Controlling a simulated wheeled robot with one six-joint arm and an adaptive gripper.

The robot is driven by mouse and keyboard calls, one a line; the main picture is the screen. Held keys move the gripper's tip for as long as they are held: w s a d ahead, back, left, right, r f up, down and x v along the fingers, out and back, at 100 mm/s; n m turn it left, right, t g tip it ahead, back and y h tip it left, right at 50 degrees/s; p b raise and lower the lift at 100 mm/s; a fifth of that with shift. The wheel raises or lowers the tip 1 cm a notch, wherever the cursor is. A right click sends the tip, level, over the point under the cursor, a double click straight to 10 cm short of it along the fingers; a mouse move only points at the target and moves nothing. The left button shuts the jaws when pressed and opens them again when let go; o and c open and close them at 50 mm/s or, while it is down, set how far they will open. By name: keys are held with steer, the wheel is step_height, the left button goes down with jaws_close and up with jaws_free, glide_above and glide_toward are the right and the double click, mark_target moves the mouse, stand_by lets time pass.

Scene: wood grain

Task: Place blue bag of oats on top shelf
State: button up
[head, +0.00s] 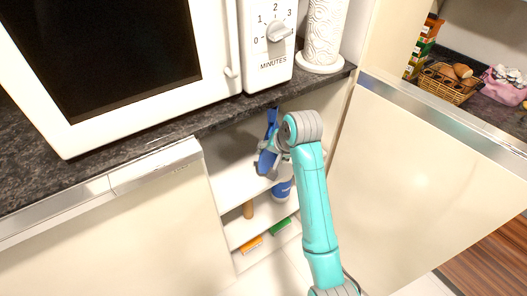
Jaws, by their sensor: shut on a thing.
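The blue bag (266,161) is in my gripper (268,166), which is shut on it. My gripper is at the open front of a shelf unit under the counter, level with the upper opening. The bag hangs in front of or just inside the top shelf (232,186); I cannot tell whether it touches the shelf. My wrist and arm hide part of the bag and the right side of the shelves.
A blue and white container (282,190) and a brown cylinder (248,209) stand on a lower shelf. Orange (251,244) and green (281,227) boxes are at the bottom. A microwave (150,70) and paper roll (323,35) stand on the counter above. A cabinet door (420,180) is at the right.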

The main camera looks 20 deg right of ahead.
steer(key=w, duration=0.2)
steer(key=w+a, duration=0.1)
steer(key=w, duration=0.1)
steer(key=shift+w+a, duration=0.1)
steer(key=shift+w, duration=0.1)
steer(key=shift+f, duration=1.75)
steer(key=o, duration=1.4)
steer(key=shift+o, duration=0.2)
steer(key=v, duration=1.2)
